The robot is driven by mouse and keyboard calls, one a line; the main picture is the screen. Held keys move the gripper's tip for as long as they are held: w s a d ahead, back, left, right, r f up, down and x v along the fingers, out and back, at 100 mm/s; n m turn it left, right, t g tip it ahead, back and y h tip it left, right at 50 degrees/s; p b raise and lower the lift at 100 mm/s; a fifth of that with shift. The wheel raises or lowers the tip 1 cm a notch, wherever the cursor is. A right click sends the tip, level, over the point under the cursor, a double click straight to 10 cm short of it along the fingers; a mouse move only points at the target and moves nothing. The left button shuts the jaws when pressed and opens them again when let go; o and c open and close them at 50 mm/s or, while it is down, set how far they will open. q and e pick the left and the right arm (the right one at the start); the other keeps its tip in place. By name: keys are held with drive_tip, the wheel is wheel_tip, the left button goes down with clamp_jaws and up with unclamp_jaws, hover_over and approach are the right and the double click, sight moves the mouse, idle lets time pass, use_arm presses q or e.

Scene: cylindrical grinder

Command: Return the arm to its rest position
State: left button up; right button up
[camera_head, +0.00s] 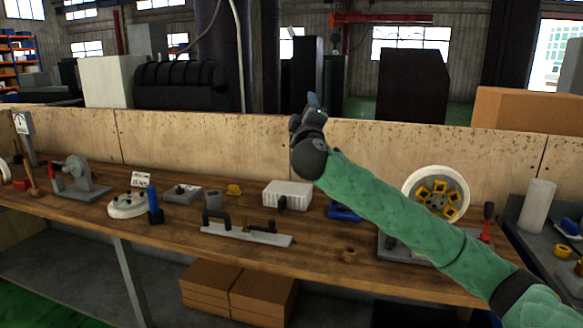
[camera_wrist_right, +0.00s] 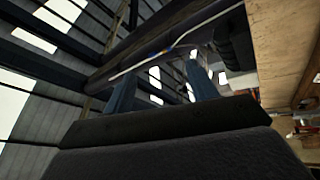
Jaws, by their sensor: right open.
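My right arm (camera_head: 405,215) has a green sleeve and reaches in from the lower right over the workbench. Its dark right gripper (camera_head: 313,101) is raised and points upward, in front of the back panel's top edge. In the right wrist view the two fingers of the gripper (camera_wrist_right: 160,80) stand apart with nothing between them. That view looks up toward the roof beams, with the bench along its right edge. My left arm and gripper are not in view.
The wooden workbench (camera_head: 330,265) holds a wheel fixture with yellow blocks (camera_head: 437,197), a white box (camera_head: 288,194), a grey plate with black handles (camera_head: 245,234) and a grey vise-like device (camera_head: 78,180). The back panel (camera_head: 215,142) runs behind. Air above it is free near the gripper.

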drive_tip(key=s+d+f+m+g, duration=0.3)
drive_tip(key=s+f+g, duration=0.2)
drive_tip(key=s+f, duration=0.85)
drive_tip(key=s+d+f+m+g+y, duration=0.1)
drive_tip(key=s+d+f+m+g, duration=0.5)
drive_tip(key=f, duration=1.3)
drive_tip(key=s+d+f+m+g, duration=0.1)
drive_tip(key=s+f+g, duration=0.2)
drive_tip(key=s+f, duration=1.1)
drive_tip(key=s+f+m+g, duration=0.1)
drive_tip(key=s+f+g, duration=0.5)
drive_tip(key=s+f, duration=1.5)
drive_tip(key=shift+s+d+f, duration=0.15)
drive_tip(key=shift+s+f, duration=0.2)
drive_tip(key=shift+s, duration=0.8)
drive_tip(key=shift+w+d, duration=0.1)
